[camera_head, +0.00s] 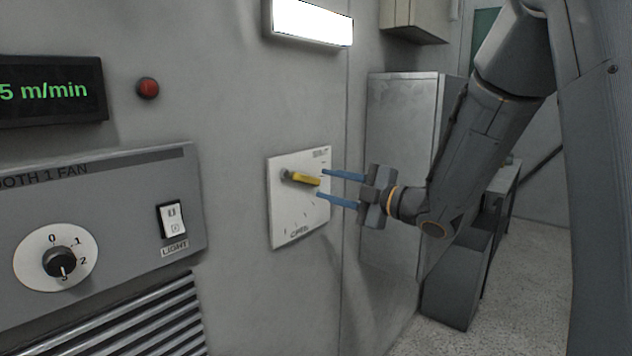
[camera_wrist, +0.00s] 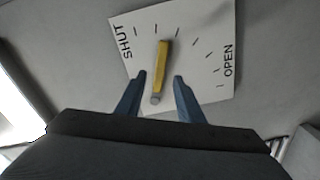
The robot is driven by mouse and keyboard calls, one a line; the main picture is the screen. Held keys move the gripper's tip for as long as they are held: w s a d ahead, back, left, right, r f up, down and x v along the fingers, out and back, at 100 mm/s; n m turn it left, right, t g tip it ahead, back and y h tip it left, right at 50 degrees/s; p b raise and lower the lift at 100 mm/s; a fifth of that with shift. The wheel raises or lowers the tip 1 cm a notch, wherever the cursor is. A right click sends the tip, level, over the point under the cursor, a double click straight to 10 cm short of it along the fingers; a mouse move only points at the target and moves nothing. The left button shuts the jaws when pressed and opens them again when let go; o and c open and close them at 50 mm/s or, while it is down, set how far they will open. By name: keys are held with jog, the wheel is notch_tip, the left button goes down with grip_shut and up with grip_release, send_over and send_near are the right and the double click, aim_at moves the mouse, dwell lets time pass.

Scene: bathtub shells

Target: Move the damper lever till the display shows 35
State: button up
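The yellow damper lever (camera_head: 304,180) sits on a white plate (camera_head: 287,227) marked SHUT and OPEN on the grey wall. In the wrist view the lever (camera_wrist: 162,66) points away from its pivot, toward the tick marks nearer SHUT than OPEN. My gripper (camera_head: 321,183) is open, with its blue fingers in front of the plate. In the wrist view the fingers (camera_wrist: 160,75) stand on both sides of the lever, with gaps visible. The display (camera_head: 50,90) at the left edge shows "5 m/min" in green; its left part is cut off.
A fan panel (camera_head: 130,200) with a round knob (camera_head: 59,262) and a light switch (camera_head: 172,220) is left of the plate. A red lamp or button (camera_head: 148,88) is above it. A metal cabinet (camera_head: 400,110) stands behind my gripper.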

aim_at(308, 179)
jog(key=p+x, duration=0.1)
jog(key=x, duration=0.4)
grip_shut()
